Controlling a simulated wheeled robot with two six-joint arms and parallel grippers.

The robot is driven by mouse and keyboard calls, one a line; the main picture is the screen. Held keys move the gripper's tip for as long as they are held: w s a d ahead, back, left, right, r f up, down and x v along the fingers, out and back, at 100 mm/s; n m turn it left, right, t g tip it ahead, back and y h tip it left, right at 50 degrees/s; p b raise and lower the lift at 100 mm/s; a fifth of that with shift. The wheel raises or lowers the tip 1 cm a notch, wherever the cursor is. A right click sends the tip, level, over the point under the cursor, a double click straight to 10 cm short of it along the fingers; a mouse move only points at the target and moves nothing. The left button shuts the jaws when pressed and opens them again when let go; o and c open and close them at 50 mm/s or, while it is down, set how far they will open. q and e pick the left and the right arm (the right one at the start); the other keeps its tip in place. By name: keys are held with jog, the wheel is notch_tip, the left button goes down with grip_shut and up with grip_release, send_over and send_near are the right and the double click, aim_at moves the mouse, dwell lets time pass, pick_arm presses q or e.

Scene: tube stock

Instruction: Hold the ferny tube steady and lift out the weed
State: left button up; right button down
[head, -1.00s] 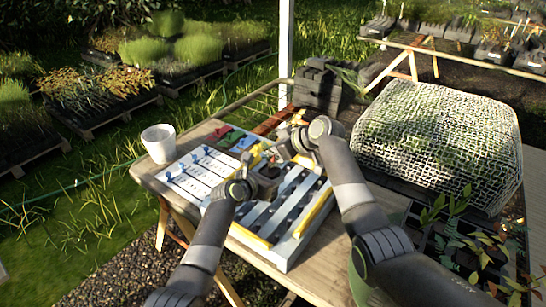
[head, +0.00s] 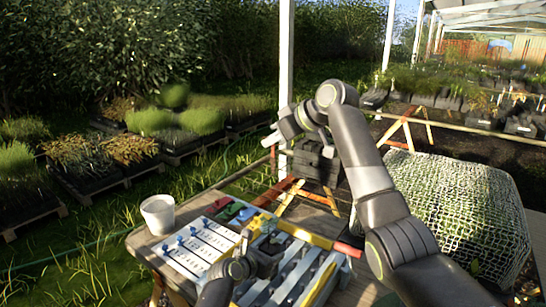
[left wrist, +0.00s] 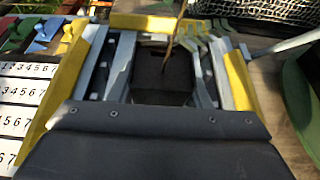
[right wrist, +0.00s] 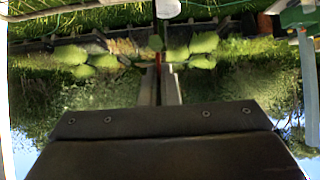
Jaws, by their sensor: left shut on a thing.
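My left gripper (head: 266,264) is low over the tray and shut on a dark square tube (left wrist: 160,80), which shows between its fingers in the left wrist view. A thin brownish stem (left wrist: 180,28) rises at the tube's far side; its top is cut off. My right gripper (head: 272,140) is raised well above the tray, pointing left. The weed's root end cannot be made out.
The tray (head: 322,284) has grey slats and yellow edges. A numbered white board (head: 205,245) and a white cup (head: 158,214) are on the table to the left. Coloured pieces lie behind the board. A netted mound (head: 465,205) stands right, and black crates (head: 318,165) behind.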

jog(key=shift+r, duration=0.2)
pick_arm(q)
jog(key=o, duration=1.1)
jog(key=shift+o, duration=0.2)
jog(key=shift+s+a, duration=0.1)
